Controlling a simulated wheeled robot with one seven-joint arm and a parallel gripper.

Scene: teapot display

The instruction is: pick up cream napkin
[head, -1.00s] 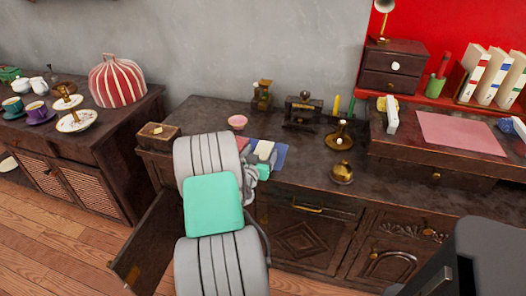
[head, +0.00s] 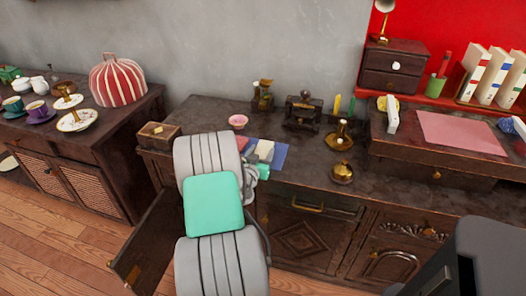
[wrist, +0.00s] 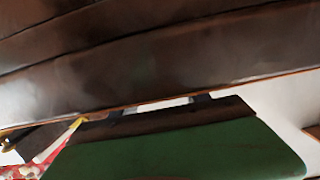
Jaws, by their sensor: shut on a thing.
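The cream napkin (head: 264,149) shows in the head view as a small pale patch at the middle of the dark cabinet top, between a red cloth and a blue one. My gripper is right at its near side, mostly hidden behind my grey and teal arm. In the wrist view my gripper (wrist: 158,107) shows as two dark fingertips with a pale strip of the napkin (wrist: 162,104) between them. It is shut on the napkin. Whether the napkin is clear of the top cannot be told.
A blue cloth (head: 280,155) lies just right of the napkin and a red cloth (head: 243,143) to its left. A cabinet door (head: 150,240) hangs open below.

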